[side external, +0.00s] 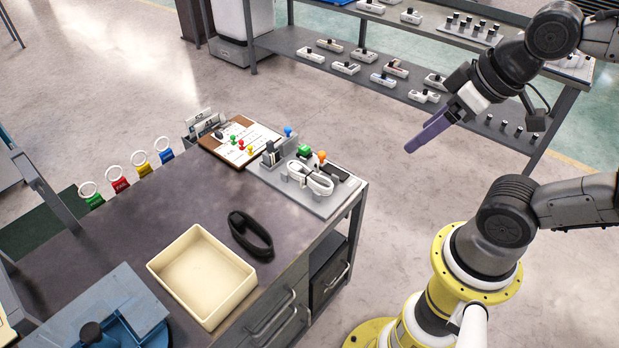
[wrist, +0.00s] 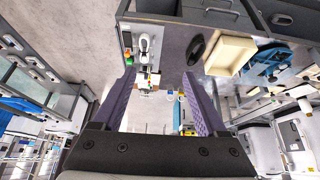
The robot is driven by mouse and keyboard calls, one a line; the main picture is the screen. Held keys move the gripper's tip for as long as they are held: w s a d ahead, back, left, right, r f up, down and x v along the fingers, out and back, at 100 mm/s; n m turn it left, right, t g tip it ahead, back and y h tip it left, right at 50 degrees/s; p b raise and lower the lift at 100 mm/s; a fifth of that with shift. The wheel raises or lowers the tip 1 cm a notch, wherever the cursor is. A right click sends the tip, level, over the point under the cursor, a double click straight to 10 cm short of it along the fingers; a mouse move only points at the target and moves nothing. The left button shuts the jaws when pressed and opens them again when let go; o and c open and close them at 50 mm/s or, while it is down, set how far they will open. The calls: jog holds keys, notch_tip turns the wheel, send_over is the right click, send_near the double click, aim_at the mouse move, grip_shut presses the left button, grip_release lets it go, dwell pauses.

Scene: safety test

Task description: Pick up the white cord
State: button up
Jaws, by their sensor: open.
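The white cord (side external: 310,178) is a coiled bundle lying on a grey tray (side external: 325,207) at the right end of the dark workbench. It also shows in the wrist view (wrist: 144,46), small and near the top centre-left. My gripper (side external: 408,150) has long purple fingers and is in the air to the right of the bench, apart from the cord. In the wrist view its two fingers (wrist: 160,76) stand wide apart with nothing held between them.
A black looped strap (side external: 251,236) and an empty cream bin (side external: 237,291) are on the bench. A clipboard (side external: 222,151) with coloured pins lies behind the grey tray. Small coloured items stand beside the cord. A shelf rack (side external: 290,42) stands behind; the floor between is clear.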

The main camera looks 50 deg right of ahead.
jog(key=w+r, duration=0.3)
jog(key=g, duration=0.6)
send_over(309, 174)
jog(key=f, duration=3)
jog(key=shift+w, duration=0.3)
jog(key=f, duration=0.5)
jog(key=shift+s, duration=0.4)
jog(key=shift+f, duration=0.6)
jog(key=shift+w+r, duration=0.1)
grip_shut()
